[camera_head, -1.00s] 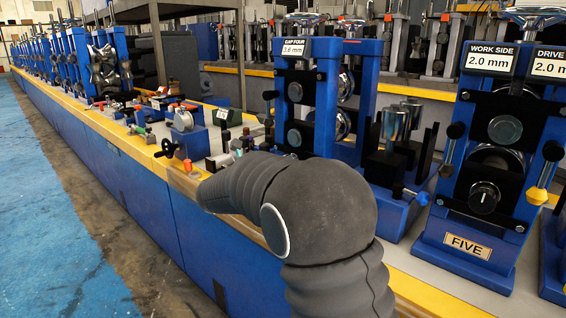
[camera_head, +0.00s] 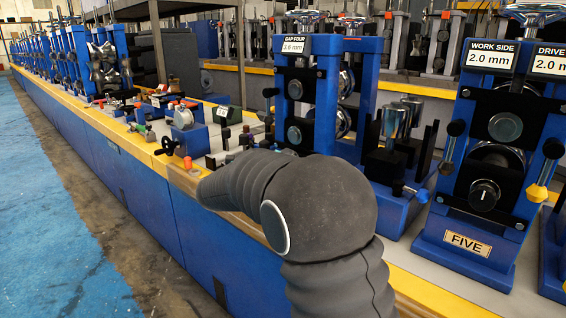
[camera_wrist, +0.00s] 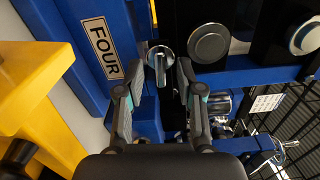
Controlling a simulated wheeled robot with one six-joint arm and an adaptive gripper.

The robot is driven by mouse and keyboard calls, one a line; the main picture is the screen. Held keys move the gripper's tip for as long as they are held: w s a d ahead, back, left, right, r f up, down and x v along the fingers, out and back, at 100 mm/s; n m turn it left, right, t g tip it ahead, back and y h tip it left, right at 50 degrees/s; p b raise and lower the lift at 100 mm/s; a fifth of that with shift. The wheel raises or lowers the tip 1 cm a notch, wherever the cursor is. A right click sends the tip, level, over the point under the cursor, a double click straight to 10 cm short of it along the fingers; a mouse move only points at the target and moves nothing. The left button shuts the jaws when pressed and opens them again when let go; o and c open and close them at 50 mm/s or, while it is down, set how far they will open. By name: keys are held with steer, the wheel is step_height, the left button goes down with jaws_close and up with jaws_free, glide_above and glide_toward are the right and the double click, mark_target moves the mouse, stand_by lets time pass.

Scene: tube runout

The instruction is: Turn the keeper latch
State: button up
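The keeper latch appears to be the small silver round knob with a raised bar across its face (camera_wrist: 158,62), in the wrist view beside the FOUR plate (camera_wrist: 101,48). The bar stands nearly upright in the picture. My gripper (camera_wrist: 161,68) is open, with one finger on each side of the knob. The fingertips are close to its edges; I cannot tell whether they touch it. In the head view my dark, sleeved arm hides the gripper and this knob.
The blue GAP FOUR stand (camera_head: 328,100) rises behind my arm, with stand FIVE (camera_head: 470,225) to the right. A yellow block (camera_wrist: 35,85) is close at the left in the wrist view. Small fixtures (camera_head: 185,130) crowd the bench leftward. The blue floor at left is clear.

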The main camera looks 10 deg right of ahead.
steer(key=shift+a, duration=0.1)
steer(key=shift+v, duration=2.95)
